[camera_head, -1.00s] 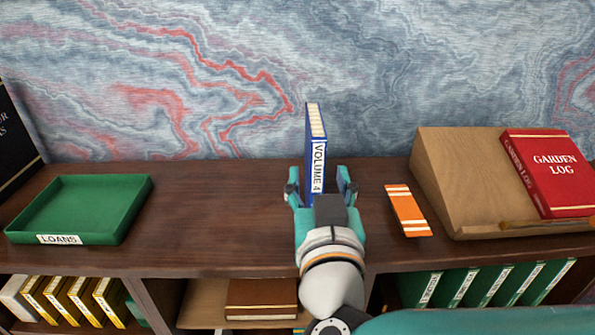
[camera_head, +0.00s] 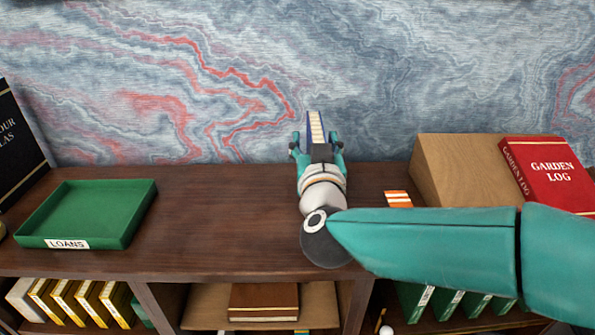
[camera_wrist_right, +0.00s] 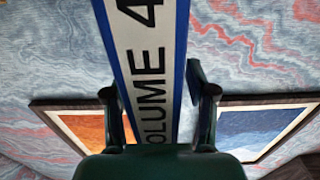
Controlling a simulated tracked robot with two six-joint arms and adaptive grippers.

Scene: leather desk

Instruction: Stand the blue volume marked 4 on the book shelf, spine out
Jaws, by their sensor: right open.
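The blue volume marked 4 (camera_head: 316,127) stands upright at the back of the desk top. In the head view its spine is hidden behind my right gripper (camera_head: 316,147). The right gripper is open, with one finger on either side of the book and its palm facing the spine. Below the desk top, the shelf's right compartment holds several green volumes (camera_head: 447,303), partly covered by my right arm. My left gripper is not in view.
A green LOANS tray (camera_head: 135,215) lies at left. An orange striped object (camera_head: 398,199) lies right of my gripper, near a wooden stand (camera_head: 450,165) bearing a red Garden Log (camera_head: 553,172). A brown book (camera_head: 263,301) lies in the middle compartment, yellow-edged books (camera_head: 88,300) at left.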

